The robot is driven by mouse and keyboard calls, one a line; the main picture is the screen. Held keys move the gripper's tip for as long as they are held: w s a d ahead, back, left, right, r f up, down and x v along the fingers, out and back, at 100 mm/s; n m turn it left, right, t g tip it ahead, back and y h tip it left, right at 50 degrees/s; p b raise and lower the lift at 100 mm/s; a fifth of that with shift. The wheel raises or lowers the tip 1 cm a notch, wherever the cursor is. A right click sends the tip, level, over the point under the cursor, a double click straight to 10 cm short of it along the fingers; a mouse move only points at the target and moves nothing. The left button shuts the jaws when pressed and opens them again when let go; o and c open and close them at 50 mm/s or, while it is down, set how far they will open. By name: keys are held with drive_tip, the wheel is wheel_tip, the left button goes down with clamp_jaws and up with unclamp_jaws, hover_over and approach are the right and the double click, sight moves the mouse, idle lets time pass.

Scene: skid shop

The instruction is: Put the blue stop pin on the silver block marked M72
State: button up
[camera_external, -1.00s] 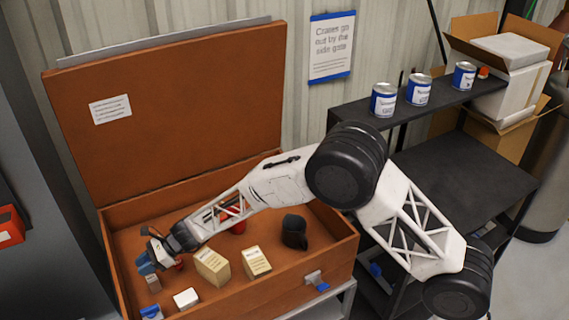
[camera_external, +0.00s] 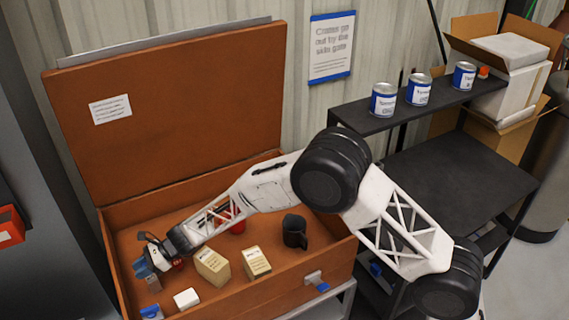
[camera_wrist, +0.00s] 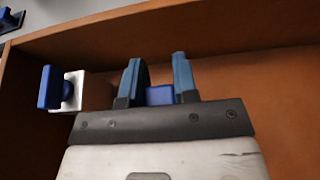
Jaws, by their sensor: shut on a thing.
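My gripper (camera_wrist: 157,75) is low inside the open case at its left end. Its two blue-grey fingers are closed around a small blue piece, the blue stop pin (camera_wrist: 160,95), of which only a part shows. In the outside view, my gripper (camera_external: 142,267) hides the pin. Close by stands a small grey-brown block (camera_external: 153,284); its marking is too small to read. In the wrist view, a pale silver-faced block (camera_wrist: 77,90) lies left of the fingers, with another blue piece (camera_wrist: 48,88) at its face. I cannot read M72 anywhere.
The orange case (camera_external: 340,257) has its lid up at the back. Inside are a white block (camera_external: 187,298), two tan blocks (camera_external: 212,266) (camera_external: 256,262), a black mug (camera_external: 295,231) and a red object (camera_external: 238,226). The case wall (camera_wrist: 230,30) rises beyond my fingers.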

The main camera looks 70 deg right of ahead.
drive_tip(key=shift+f, duration=0.25)
drive_tip(key=shift+f, duration=0.15)
drive_tip(key=o, duration=0.9)
drive_tip(key=shift+r, duration=0.2)
drive_tip(key=v, duration=1.2)
drive_tip(key=shift+f, duration=0.15)
